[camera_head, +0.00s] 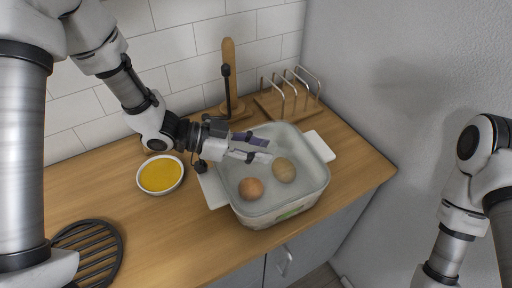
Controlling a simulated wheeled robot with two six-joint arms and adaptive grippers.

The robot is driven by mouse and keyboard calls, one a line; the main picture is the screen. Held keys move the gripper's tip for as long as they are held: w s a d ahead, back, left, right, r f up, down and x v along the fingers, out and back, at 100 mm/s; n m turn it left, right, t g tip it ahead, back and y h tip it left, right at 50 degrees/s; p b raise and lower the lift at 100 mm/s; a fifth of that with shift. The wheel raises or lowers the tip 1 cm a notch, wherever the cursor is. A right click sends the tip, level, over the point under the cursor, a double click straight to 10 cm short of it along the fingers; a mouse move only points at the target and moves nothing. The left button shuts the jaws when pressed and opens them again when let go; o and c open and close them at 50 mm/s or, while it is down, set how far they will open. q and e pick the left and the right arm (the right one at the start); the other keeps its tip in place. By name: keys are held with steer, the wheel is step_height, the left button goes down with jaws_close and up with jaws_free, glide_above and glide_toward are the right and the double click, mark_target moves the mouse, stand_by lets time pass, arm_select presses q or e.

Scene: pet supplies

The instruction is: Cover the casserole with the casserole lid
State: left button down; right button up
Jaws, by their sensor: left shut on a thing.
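The casserole (319,147) is a pale rectangular dish with white side handles, standing on the wooden counter. Two round brown items, one reddish (251,188) and one paler (284,170), show inside it. A clear, rounded-corner pane, seemingly the casserole lid (305,178), shows over the dish; its outline is hard to separate from the dish, and I cannot tell whether it touches the rim. My left gripper (258,150) is over the far-left part of the dish, shut, seemingly on the lid. Its fingers hide the grip point. My right gripper is out of view.
A bowl of yellow contents (160,175) stands left of the casserole. A black round trivet (88,252) lies at the front left. A wooden stand (229,68) and a wire-and-wood rack (288,96) stand behind. A grey wall (410,65) is at the right.

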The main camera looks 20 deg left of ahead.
arm_select(q)
steer(key=c, duration=0.7)
jaws_free()
steer(key=shift+s+f, duration=0.35)
steer(key=shift+f, duration=0.25)
steer(key=shift+o, duration=0.2)
steer(key=shift+w+a+r, duration=0.1)
steer(key=shift+a+r, duration=0.15)
steer(key=v, duration=0.7)
steer(key=shift+a+r, duration=0.1)
steer(key=shift+r, duration=0.35)
steer(key=shift+w, duration=0.1)
steer(key=shift+a, duration=0.2)
steer(key=shift+d, duration=0.1)
